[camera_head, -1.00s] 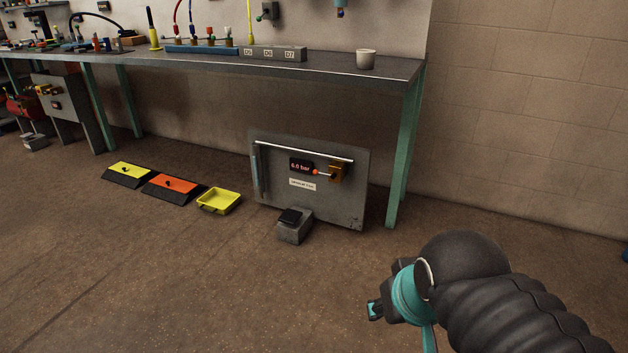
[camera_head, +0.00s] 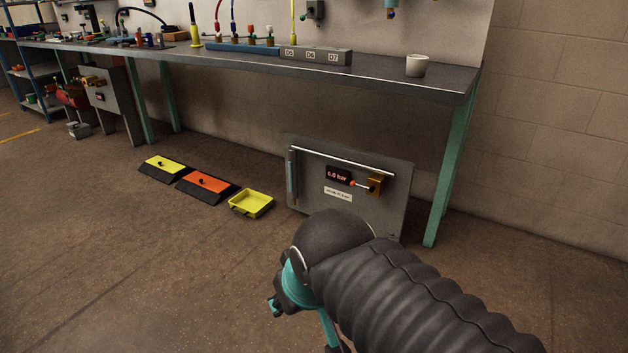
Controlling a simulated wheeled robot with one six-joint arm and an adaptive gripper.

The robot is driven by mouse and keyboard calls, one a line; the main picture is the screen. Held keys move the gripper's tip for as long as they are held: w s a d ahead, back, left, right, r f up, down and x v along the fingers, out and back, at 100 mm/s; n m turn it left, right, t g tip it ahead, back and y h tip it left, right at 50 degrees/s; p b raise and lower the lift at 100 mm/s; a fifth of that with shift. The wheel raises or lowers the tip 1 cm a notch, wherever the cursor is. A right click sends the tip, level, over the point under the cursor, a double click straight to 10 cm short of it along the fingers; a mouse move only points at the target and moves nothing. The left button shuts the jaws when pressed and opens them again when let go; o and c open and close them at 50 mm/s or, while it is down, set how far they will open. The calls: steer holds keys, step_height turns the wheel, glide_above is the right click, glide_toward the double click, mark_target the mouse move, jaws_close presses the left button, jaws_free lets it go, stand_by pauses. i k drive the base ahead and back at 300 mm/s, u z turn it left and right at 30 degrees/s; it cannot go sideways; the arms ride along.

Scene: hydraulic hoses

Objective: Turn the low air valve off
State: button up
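The low air panel is a grey plate (camera_head: 300,200) standing on the floor under the bench. It carries a brass valve (camera_head: 376,184) with a thin lever pointing left to an orange-red knob (camera_head: 352,183). A red display (camera_head: 339,175) beside it reads 6.0 bar, and a white label (camera_head: 338,194) sits below. My gripper (camera_head: 275,305) is in front of the panel, lower left of the valve and apart from it. Its fingers are small and partly hidden by my wrist, so I cannot tell whether they are open. My arm covers the panel's lower part.
The bench (camera_head: 440,84) spans above the panel, with a green leg (camera_head: 451,170) to its right. A yellow tray (camera_head: 250,204), an orange block (camera_head: 207,186) and a yellow block (camera_head: 165,168) lie left. The floor at front left is clear.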

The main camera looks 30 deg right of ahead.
mark_target(352, 183)
steer(key=i, duration=0.95)
steer(key=z, duration=0.35)
